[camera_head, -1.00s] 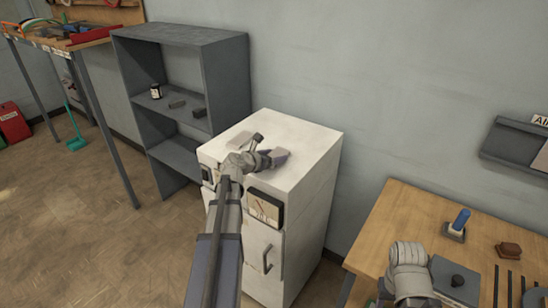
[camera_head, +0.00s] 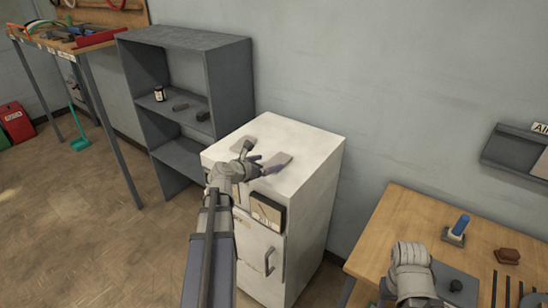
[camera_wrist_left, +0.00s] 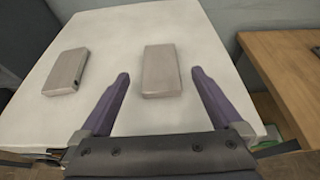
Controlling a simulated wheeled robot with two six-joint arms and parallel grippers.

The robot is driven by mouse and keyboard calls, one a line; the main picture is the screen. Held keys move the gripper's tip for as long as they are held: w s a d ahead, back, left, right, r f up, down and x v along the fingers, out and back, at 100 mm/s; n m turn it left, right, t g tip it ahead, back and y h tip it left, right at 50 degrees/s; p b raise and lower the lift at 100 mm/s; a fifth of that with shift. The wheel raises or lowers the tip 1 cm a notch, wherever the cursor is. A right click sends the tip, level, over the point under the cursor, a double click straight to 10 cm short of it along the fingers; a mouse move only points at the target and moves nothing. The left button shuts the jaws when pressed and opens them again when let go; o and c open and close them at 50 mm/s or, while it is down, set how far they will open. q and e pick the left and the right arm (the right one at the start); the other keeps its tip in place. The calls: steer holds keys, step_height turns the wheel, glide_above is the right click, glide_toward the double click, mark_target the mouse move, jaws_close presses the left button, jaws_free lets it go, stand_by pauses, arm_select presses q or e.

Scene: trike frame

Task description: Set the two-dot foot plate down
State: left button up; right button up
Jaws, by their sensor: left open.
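Two flat grey-brown plates lie on top of the white cabinet (camera_head: 309,140). One plate (camera_head: 281,159) is in front of my left gripper (camera_head: 262,159); in the left wrist view this plate (camera_wrist_left: 161,70) lies flat, its near end between the fingertips with a gap on each side. My left gripper (camera_wrist_left: 160,77) is open and empty. The other plate (camera_head: 242,145) lies to the left, apart from it, and also shows in the left wrist view (camera_wrist_left: 66,72). I cannot make out dots on either plate. My right gripper (camera_head: 410,268) is over the wooden table; its fingers cannot be made out.
A grey shelf (camera_head: 183,42) with a jar (camera_head: 159,94) and small dark blocks stands behind left of the cabinet. The wooden table (camera_head: 405,215) at right holds a blue peg on a base (camera_head: 459,227) and a brown block (camera_head: 507,256). The cabinet top's back is clear.

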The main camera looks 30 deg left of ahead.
arm_select(q)
steer(key=p+v, duration=0.1)
steer(key=v, duration=0.4)
steer(key=shift+s+r+p, duration=0.15)
steer(key=shift+s+p, duration=0.15)
